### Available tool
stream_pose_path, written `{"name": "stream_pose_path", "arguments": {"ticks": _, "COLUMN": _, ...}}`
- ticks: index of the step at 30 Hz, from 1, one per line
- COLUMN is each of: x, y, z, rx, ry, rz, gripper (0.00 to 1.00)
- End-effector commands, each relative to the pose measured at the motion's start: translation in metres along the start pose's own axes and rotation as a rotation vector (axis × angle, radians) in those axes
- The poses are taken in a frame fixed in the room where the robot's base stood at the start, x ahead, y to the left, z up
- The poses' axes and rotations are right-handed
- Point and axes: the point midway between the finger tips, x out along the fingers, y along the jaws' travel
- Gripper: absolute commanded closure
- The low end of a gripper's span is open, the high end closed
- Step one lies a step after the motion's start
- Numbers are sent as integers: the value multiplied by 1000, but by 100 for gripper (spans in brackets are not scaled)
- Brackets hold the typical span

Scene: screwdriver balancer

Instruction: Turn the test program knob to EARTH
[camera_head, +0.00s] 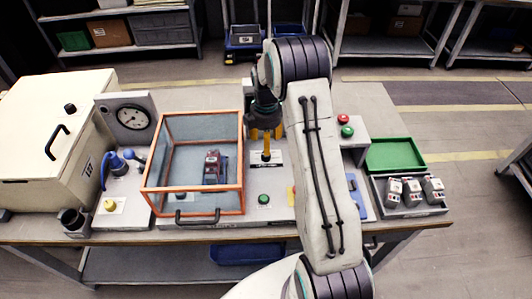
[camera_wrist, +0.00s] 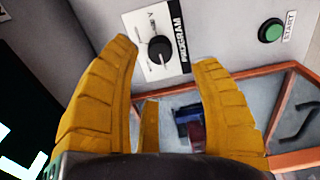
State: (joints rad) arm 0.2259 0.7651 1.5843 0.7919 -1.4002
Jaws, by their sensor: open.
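The black program knob (camera_wrist: 159,48) sits on a white plate marked PROGRAM (camera_wrist: 172,68) on the grey panel in the wrist view. A letter A and small marks show beside the knob, but I cannot read an EARTH mark. My gripper (camera_wrist: 167,53) is open, its yellow fingers spread with the knob showing between the tips. I cannot tell whether any finger touches it. In the head view, my gripper (camera_head: 264,133) is above and behind the plate (camera_head: 267,159), near the orange-framed box, and my arm hides part of the panel.
A clear orange-framed box (camera_head: 243,165) with a dark red device (camera_head: 215,167) inside stands left of the plate. A green START button (camera_wrist: 271,31) also shows in the head view (camera_head: 264,199). Red (camera_head: 343,118) and green buttons, a green tray (camera_head: 395,155) and several devices stand right.

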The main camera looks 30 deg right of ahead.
Motion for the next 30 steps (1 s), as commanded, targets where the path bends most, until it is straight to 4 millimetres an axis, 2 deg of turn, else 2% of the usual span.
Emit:
{"name": "stream_pose_path", "arguments": {"ticks": 9, "x": 40, "y": -1, "z": 0, "rx": -1, "ry": -1, "rz": -4, "gripper": 43}}
{"name": "stream_pose_path", "arguments": {"ticks": 15, "x": 57, "y": 0, "z": 0, "rx": 0, "ry": 0, "rz": -2, "gripper": 43}}
{"name": "stream_pose_path", "arguments": {"ticks": 21, "x": 64, "y": 0, "z": 0, "rx": 0, "ry": 0, "rz": 0, "gripper": 43}}
{"name": "stream_pose_path", "arguments": {"ticks": 30, "x": 65, "y": 0, "z": 0, "rx": 0, "ry": 0, "rz": 0, "gripper": 43}}
